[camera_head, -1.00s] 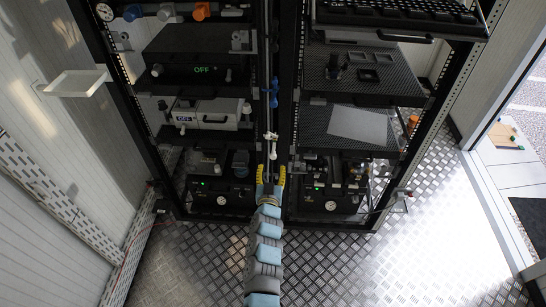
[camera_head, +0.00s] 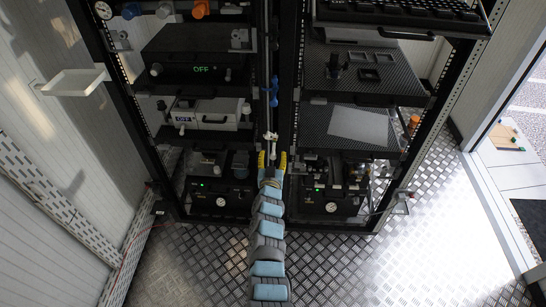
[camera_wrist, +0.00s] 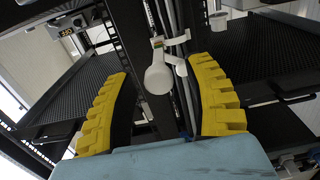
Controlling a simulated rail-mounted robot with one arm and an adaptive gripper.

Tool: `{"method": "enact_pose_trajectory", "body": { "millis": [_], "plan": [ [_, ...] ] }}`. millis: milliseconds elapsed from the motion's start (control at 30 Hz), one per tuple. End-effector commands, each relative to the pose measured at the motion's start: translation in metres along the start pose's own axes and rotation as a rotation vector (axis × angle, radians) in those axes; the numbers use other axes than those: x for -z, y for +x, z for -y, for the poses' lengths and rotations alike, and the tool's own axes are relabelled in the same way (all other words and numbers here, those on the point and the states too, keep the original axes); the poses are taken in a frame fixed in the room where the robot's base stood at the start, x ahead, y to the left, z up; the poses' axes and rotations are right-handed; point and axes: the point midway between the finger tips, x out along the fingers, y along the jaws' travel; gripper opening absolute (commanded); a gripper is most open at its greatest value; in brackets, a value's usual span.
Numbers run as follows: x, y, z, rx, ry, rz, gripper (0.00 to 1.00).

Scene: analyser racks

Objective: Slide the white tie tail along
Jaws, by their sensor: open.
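The white tie (camera_head: 270,136) is on the dark vertical post between the two racks. In the wrist view its white tail (camera_wrist: 158,78) hangs with a wide rounded end, below a short white crosspiece with a small coloured mark. Another small white piece sits just right of it. My gripper (camera_head: 272,158) has two yellow ribbed fingers, spread apart and empty. In the wrist view the fingers stand left and right of the tail, with visible gaps on both sides. The lower part of the tie is hard to make out in the head view.
Grey cables (camera_wrist: 185,95) run along the post behind the tie. A blue valve (camera_head: 273,92) sits above it. Rack shelves (camera_head: 350,128) with instruments flank the post closely. The metal floor (camera_head: 430,240) is clear at the right.

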Motion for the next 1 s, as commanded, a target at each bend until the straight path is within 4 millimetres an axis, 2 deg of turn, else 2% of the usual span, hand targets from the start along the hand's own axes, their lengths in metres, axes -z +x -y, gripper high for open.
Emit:
{"method": "enact_pose_trajectory", "body": {
  "millis": [300, 367, 500, 833, 1000],
  "plan": [
    [0.0, 0.001, 0.0, 0.0, 0.0, 0.001, 0.53],
    [0.0, 0.001, 0.0, 0.0, 0.0, 0.001, 0.39],
    [-0.001, 0.001, 0.0, 0.0, 0.0, 0.001, 0.0],
    [-0.001, 0.002, -0.001, -0.001, 0.0, 0.001, 0.0],
    [-0.004, 0.009, -0.011, -0.01, -0.001, 0.001, 0.0]
  ]
}}
